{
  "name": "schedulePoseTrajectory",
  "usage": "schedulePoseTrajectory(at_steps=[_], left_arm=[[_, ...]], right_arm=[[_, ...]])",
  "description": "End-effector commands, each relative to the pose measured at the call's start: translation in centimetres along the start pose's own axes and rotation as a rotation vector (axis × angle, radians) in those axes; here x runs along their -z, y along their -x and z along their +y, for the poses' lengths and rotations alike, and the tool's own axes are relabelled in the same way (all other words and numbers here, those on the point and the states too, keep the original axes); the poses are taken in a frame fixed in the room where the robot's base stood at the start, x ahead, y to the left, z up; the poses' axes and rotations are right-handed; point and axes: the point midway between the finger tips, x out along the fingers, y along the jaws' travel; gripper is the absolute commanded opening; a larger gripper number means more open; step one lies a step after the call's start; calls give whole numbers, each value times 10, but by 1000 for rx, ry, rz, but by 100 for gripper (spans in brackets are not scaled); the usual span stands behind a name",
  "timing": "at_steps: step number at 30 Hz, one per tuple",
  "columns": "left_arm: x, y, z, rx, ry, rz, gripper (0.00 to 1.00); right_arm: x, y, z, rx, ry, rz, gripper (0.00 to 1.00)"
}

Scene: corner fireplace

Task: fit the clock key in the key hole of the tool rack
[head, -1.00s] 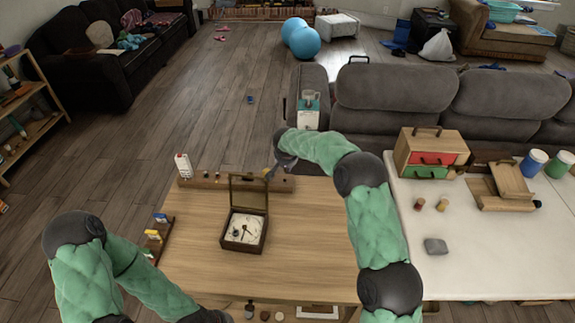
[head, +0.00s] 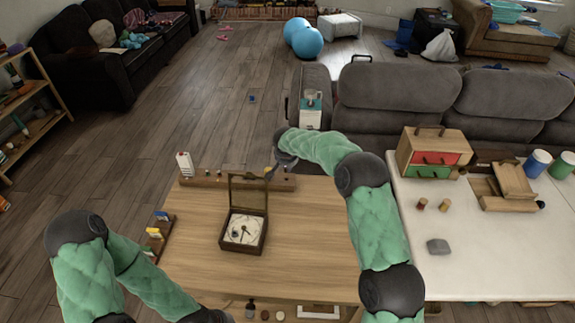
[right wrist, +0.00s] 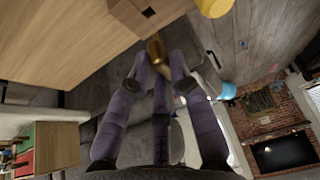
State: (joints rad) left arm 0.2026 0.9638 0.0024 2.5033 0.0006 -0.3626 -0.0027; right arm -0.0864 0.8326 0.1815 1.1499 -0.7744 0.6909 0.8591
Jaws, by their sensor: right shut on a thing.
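The tool rack (head: 222,182) is a long dark wooden bar along the far edge of the wooden table. Its end also shows in the right wrist view (right wrist: 130,14), with a small hole. My right gripper (head: 272,170) is at the rack's right part, partly hidden by its own arm. In the right wrist view its purple fingers (right wrist: 158,60) are shut on a brass piece, seemingly the clock key (right wrist: 156,47). The key's far end is close to the rack; whether it touches or enters a hole I cannot tell. My left arm reaches the bottom edge; its gripper is out of view.
An open wooden clock box (head: 243,232) stands mid-table. A white bottle-like thing (head: 184,163) is at the rack's left end. A yellow thing (right wrist: 213,7) is beside the rack end. A small rack (head: 158,235) lines the left edge. The table's right side is clear.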

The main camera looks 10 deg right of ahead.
Motion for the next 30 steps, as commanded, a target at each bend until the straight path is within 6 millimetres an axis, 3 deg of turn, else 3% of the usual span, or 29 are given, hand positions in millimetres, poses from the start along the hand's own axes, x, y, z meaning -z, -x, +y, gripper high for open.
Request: schedulePoseTrajectory(at_steps=[1,11,30], left_arm=[[0,-3,-1,0,0,0,0],[0,-2,-1,0,0,0,0],[0,9,3,0,0,0,0]], right_arm=[[-40,-29,-3,-18,39,-68,0],[-39,-27,-3,-19,39,-67,0],[-27,-2,-5,-16,38,-66,0]])
